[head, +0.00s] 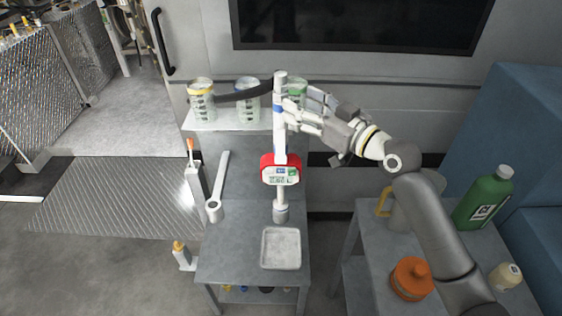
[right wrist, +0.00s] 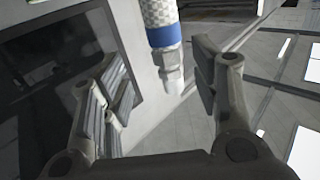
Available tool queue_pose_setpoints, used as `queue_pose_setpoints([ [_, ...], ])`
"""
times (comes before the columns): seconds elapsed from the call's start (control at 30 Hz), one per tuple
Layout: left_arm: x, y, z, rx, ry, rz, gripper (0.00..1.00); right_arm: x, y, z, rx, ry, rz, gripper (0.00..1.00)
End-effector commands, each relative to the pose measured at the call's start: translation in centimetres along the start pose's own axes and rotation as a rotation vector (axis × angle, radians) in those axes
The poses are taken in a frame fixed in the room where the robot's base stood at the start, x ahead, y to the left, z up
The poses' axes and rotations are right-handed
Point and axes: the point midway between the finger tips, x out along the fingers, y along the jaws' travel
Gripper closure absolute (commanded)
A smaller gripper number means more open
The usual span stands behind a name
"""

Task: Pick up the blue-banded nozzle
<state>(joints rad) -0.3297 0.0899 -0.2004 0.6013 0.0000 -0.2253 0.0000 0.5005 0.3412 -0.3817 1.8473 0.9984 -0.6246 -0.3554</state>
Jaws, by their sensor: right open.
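The blue-banded nozzle shows in the right wrist view as a pale woven hose end with a blue band (right wrist: 164,36) and a grey metal tip below it. In the head view a pale upright piece with a blue band (head: 278,111) stands above a red-cased meter (head: 280,170). My right gripper (head: 296,107) is open beside the upper part of this piece, coming from the right. In the right wrist view the open fingers (right wrist: 158,88) stand on either side of the nozzle, with gaps showing. I cannot tell its exact depth between them. My left gripper is not in view.
Jars with yellow (head: 201,100), blue (head: 247,100) and green bands stand on a shelf behind. A square tray (head: 281,248) lies on the grey stand. A side table at right holds a green bottle (head: 484,200), an orange container (head: 411,279) and a jug.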

Motion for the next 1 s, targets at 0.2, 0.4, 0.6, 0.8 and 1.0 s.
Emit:
queue_pose_setpoints([
  [0.2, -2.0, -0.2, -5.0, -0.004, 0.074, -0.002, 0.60, 2.6, -0.8, 0.1, 0.005, 0.000, -0.003, 0.44],
  [0.4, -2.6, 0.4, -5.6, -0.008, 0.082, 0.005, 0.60, 4.7, -0.8, 0.5, 0.002, -0.001, -0.001, 0.44],
  [0.6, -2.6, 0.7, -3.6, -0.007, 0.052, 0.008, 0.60, 5.2, -0.8, 0.7, 0.001, 0.000, -0.001, 0.44],
  [0.8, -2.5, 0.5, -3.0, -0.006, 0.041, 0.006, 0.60, 5.1, -0.8, 0.7, 0.001, -0.001, -0.001, 0.53],
  [1.0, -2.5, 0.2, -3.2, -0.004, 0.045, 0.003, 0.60, 5.1, -0.8, 0.7, 0.001, -0.001, 0.000, 0.79],
])
